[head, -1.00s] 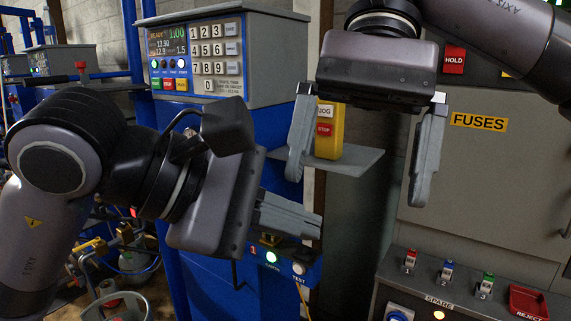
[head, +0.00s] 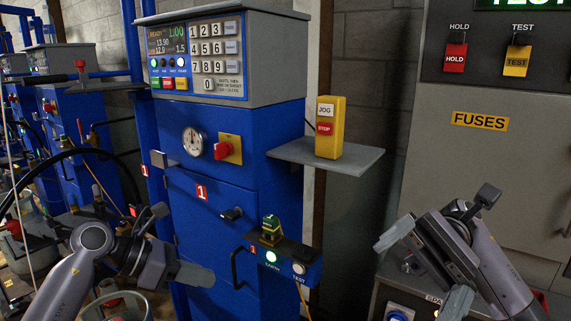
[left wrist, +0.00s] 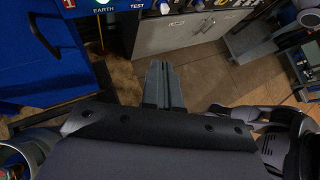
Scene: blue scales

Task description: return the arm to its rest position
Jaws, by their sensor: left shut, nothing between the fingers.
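My left gripper (head: 192,273) is low at the left of the head view, in front of the lower blue scale cabinet. Its grey fingers lie together with nothing between them. In the left wrist view the shut fingers (left wrist: 158,85) point away above the floor, apart from the cabinet. My right gripper (head: 420,270) is low at the right, in front of the grey fuse cabinet. Its two fingers are spread wide, with nothing seen between them.
The blue scale cabinet (head: 230,125) has a keypad, gauge and red knob. A side shelf (head: 355,158) holds a yellow jog/stop box (head: 330,127). An earth/test box (head: 283,262) juts out low beside my left gripper. The grey fuse cabinet (head: 500,170) stands right.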

